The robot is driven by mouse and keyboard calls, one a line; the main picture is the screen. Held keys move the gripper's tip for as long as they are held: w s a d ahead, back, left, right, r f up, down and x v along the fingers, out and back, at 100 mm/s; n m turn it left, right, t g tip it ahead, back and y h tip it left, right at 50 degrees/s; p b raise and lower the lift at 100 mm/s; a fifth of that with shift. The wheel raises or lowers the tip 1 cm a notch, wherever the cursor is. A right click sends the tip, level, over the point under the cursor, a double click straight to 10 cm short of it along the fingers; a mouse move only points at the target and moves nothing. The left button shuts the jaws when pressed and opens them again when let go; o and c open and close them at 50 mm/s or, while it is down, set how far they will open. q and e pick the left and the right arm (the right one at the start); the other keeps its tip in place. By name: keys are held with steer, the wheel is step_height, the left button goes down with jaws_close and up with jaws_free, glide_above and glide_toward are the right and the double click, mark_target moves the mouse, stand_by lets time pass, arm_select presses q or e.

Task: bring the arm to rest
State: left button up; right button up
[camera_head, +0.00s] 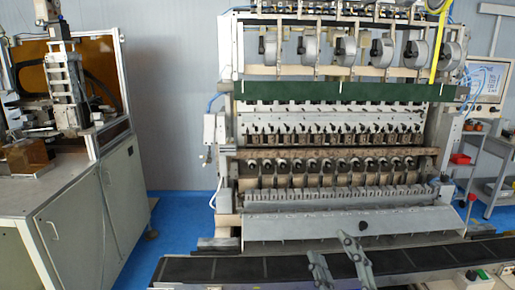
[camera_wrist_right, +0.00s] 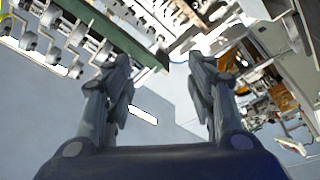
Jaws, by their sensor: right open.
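My right gripper (camera_head: 329,249) is at the bottom centre of the head view, in front of the coil winder (camera_head: 345,220) and over the dark belt at its front. Its two grey fingers stand apart with nothing between them. In the right wrist view the fingers of this gripper (camera_wrist_right: 160,64) are spread wide and empty, with wall and machine parts behind them. My left gripper is in neither view.
The long dark belt (camera_head: 215,269) runs along the winder's front edge. A cabinet machine (camera_head: 72,215) stands at the left, with blue floor (camera_head: 180,228) between. A trolley (camera_head: 488,170) and a monitor (camera_head: 489,82) are at the right.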

steer(key=s+d+f+m+g+h, duration=0.1)
steer(key=d+f+m+g+h, duration=0.15)
steer(key=f, duration=0.35)
steer(key=s+d+f+m+g+h, duration=0.1)
steer(key=s+d+f+m+g, duration=0.15)
steer(key=f, duration=0.45)
steer(key=s+f+m+g, duration=0.5)
steer(key=s+f+g, duration=0.7)
steer(key=s+f, duration=0.85)
step_height(320, 180, down, 28)
steer(key=s+g+b, duration=0.1)
steer(key=b, duration=0.3)
steer(key=s+d+f+g+b, duration=0.1)
steer(key=s+d+f+b, duration=0.2)
steer(key=s+f, duration=1.4)
step_height(320, 180, down, 3)
steer(key=shift+s+d+f+n, duration=0.2)
steer(key=shift+d+n, duration=0.15)
steer(key=shift+n, duration=0.05)
